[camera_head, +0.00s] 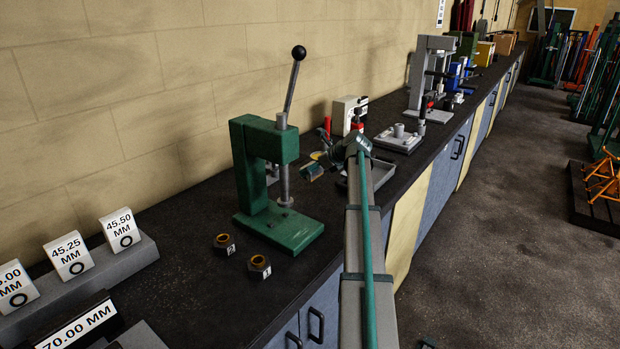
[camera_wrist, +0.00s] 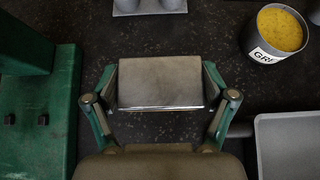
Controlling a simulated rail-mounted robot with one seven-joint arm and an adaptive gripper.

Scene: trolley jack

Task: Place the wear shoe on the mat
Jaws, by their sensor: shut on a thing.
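My gripper (camera_wrist: 160,100) is shut on a grey-brown block with a bright lower edge, which appears to be the wear shoe (camera_wrist: 160,80). The block sits between the two green-sided fingers, over the dark bench top. In the head view my gripper (camera_head: 322,164) is above the bench, just right of the green press. The block is small and partly hidden there. I cannot tell whether it touches the surface below. I cannot pick out a mat in either view.
The green press (camera_head: 265,150) stands at the left, with two dark nuts (camera_head: 259,267) in front. A tub with yellow contents (camera_wrist: 280,33) and a grey tray (camera_wrist: 290,142) lie to the right in the wrist view. Dark bench shows between them.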

